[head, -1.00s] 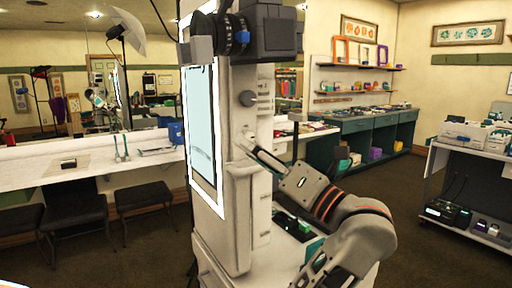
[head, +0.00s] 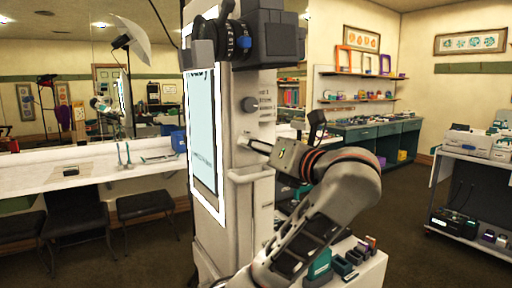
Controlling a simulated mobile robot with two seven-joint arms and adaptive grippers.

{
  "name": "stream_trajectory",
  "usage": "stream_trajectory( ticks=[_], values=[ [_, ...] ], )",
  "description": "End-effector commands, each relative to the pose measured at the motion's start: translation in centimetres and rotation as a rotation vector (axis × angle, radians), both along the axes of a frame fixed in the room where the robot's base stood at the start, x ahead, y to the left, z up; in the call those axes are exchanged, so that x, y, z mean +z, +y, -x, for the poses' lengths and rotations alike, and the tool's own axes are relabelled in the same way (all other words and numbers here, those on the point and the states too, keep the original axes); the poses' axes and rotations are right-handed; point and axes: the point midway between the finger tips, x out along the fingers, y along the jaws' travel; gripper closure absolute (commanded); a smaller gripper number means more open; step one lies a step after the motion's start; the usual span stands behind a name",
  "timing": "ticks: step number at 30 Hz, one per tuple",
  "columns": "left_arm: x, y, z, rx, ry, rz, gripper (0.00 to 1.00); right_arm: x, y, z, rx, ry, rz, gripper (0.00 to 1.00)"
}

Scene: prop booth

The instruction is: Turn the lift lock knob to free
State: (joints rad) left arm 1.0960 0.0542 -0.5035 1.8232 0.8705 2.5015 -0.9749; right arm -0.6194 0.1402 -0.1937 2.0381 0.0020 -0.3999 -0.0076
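A tall pale booth column (head: 254,205) stands in the middle of the head view, with a lit screen panel (head: 203,135) on its left face. A round grey knob (head: 250,104) sticks out of the column's right face, below the dark camera unit; I take it to be the lift lock knob. Its marking is too small to read. My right gripper (head: 243,143) points left at the column, just below the knob and apart from it in the picture. Its fingertips are small and partly lost against the column, so their opening is unclear. My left gripper is not in view.
A white counter (head: 95,175) with dark stools (head: 150,197) runs along the left. A grey cart (head: 462,190) stands at the right. Dark floor between them is open.

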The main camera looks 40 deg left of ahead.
Motion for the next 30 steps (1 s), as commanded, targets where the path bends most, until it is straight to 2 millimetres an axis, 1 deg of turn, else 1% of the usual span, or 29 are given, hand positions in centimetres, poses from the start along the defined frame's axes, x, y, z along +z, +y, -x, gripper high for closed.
stream_trajectory(
  ticks=[3,11,14,15,16,25,30],
  values=[
    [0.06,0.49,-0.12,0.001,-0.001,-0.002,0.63,-0.1,0.0,0.12,0.0,0.002,0.0,0.6],
    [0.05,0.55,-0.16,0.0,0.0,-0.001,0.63,-0.13,0.01,0.2,0.0,0.004,0.001,0.6],
    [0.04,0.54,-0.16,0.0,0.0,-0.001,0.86,-0.13,0.02,0.2,0.001,0.004,0.0,0.6],
    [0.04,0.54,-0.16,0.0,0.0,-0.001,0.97,-0.13,0.01,0.21,0.001,0.004,0.0,0.6],
    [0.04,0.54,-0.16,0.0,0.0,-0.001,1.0,-0.13,0.02,0.21,0.001,0.004,0.0,0.6],
    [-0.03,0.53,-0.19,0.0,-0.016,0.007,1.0,-0.27,0.02,0.29,0.002,0.005,0.001,0.6],
    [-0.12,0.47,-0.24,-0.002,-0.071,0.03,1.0,-0.63,0.0,0.45,0.003,0.01,0.003,0.6]
  ],
)
